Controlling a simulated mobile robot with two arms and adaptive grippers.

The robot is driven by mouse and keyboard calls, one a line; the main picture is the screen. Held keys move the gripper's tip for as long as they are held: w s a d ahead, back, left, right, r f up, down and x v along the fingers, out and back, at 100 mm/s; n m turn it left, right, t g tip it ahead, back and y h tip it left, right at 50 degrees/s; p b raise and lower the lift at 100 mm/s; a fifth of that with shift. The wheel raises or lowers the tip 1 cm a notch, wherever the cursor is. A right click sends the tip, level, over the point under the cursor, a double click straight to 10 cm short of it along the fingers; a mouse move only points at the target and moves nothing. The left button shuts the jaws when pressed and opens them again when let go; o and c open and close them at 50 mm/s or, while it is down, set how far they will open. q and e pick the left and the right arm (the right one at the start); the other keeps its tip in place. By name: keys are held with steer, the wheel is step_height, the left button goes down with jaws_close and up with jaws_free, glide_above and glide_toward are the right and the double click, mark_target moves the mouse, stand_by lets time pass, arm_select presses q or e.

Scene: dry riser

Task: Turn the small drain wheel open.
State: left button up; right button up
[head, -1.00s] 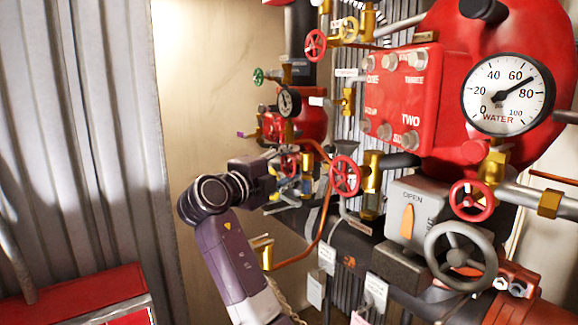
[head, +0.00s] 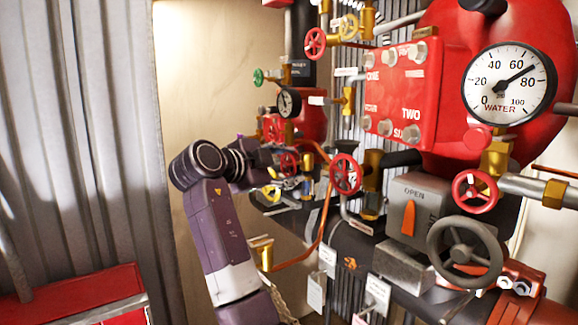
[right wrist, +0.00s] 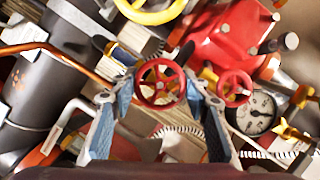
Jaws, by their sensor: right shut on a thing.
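A small red handwheel (right wrist: 158,84) with open spokes sits between the two blue fingers of my right gripper (right wrist: 159,98) in the right wrist view. The fingers are at opposite sides of its rim, and I take them to be shut on it. In the head view my right gripper (head: 279,186) is small and partly hidden by its own wrist, among the crowded fittings left of the large grey valve. A red wheel (head: 288,163) shows just beside it there. No label naming the drain wheel is legible. My left gripper is not in view.
A second red wheel (right wrist: 235,88) and a small gauge (right wrist: 250,113) sit close right of the gripper. A copper pipe (head: 325,215) runs near my arm. Another red wheel (head: 346,174), a grey handwheel (head: 465,251) and a large water gauge (head: 508,83) stand to the right.

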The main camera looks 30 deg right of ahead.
steer(key=shift+f+n, duration=0.1)
steer(key=shift+n, duration=0.3)
steer(key=o, duration=1.2)
steer(key=shift+c, duration=0.2)
